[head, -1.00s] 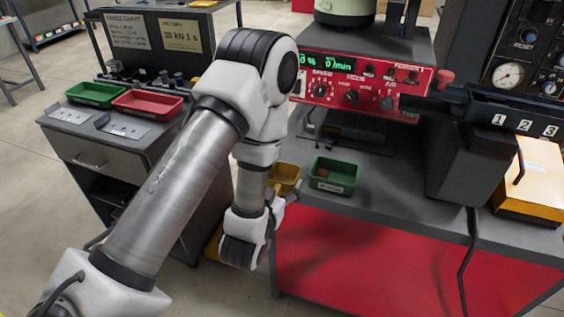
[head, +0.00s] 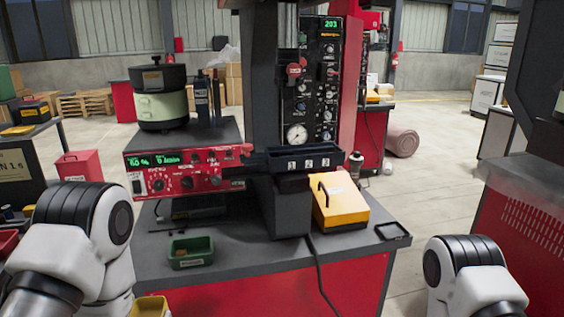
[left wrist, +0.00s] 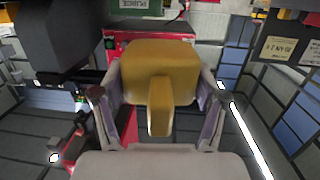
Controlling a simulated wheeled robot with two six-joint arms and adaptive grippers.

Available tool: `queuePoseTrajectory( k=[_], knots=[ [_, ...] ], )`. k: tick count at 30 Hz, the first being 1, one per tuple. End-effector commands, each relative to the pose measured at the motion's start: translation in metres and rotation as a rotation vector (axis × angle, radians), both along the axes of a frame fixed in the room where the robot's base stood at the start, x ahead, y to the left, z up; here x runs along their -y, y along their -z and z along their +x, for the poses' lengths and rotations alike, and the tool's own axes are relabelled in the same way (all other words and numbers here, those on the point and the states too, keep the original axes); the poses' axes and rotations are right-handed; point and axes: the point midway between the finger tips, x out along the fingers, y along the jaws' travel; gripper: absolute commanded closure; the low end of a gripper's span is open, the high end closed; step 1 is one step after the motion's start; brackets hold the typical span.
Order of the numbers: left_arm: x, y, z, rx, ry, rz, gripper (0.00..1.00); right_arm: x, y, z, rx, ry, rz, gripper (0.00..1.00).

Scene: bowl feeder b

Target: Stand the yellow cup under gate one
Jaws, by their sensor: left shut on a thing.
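The yellow cup (left wrist: 158,65) is a small open yellow bin with a tab facing the left wrist camera. It sits between the two fingers of my left gripper (left wrist: 155,92), which is shut on it. In the head view part of the yellow cup (head: 148,306) shows at the bottom edge beside my left arm; the left gripper itself is hidden there. Gate one (head: 292,164) is the leftmost of three numbered gates on the dark rail (head: 262,160), above the bench and to the right of the cup. My right gripper is out of view; only part of its arm shows.
A green bin (head: 191,259) stands on the bench (head: 240,262) below the red control panel (head: 190,172). A dark block stands under the rail. A yellow-orange box (head: 340,205) and a black cable are right of it.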

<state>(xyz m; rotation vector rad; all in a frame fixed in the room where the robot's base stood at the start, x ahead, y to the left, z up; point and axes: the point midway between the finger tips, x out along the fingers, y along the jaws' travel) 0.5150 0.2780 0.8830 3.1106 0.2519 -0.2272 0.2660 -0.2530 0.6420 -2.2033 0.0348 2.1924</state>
Motion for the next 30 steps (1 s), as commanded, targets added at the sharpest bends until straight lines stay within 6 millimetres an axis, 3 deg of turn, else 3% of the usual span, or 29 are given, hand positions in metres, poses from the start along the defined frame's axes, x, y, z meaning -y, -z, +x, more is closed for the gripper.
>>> queuePoseTrajectory(
  k=[12,30],
  knots=[
    [0.080,0.008,0.039,0.002,0.177,0.001,0.70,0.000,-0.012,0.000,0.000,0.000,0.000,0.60],
    [0.081,0.020,0.044,0.000,0.167,0.000,0.70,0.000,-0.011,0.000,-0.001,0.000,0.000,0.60]
  ],
)
